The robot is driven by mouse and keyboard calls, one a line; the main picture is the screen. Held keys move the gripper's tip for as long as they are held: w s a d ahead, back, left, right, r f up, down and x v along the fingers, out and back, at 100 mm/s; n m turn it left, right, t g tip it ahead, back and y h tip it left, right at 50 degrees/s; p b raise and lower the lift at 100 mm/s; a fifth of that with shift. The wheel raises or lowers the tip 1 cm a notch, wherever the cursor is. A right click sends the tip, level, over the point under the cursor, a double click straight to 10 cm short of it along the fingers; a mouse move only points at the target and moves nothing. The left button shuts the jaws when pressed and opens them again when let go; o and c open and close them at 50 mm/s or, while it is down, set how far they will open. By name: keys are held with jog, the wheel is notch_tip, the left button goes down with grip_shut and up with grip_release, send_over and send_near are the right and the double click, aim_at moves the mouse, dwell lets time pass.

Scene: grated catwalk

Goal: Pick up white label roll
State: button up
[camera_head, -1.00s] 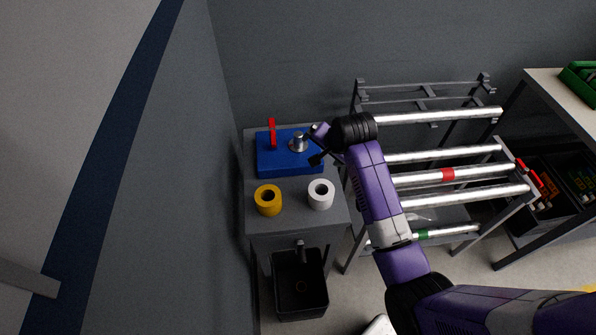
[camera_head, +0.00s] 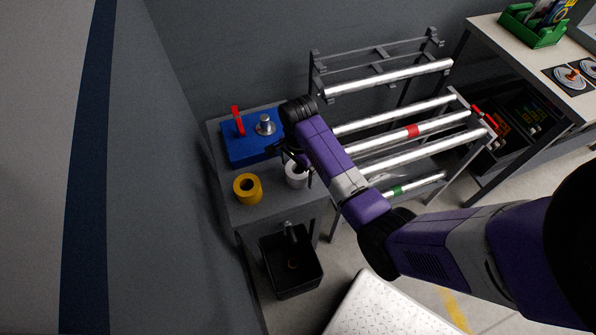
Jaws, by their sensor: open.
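The white label roll (camera_head: 295,177) stands on the grey cabinet top, near its right front edge. My gripper (camera_head: 294,160) is just above and behind the roll, and its dark fingers cover part of the roll's upper side. The gripper is open. Whether a finger touches the roll or reaches around it I cannot tell. A yellow roll (camera_head: 247,189) stands to the left of the white one, apart from it.
A blue block (camera_head: 250,150) with a red upright part and a metal knob sits behind the rolls. A rack of metal bars (camera_head: 410,132) stands close on the right. A black bin (camera_head: 291,262) is below the cabinet top (camera_head: 275,203). A white perforated panel (camera_head: 385,308) lies in front.

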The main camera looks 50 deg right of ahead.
jog(key=shift+f, duration=0.9)
jog(key=shift+c, duration=0.2)
jog(key=c, duration=1.6)
jog(key=shift+o, duration=0.2)
jog(key=shift+r, duration=0.1)
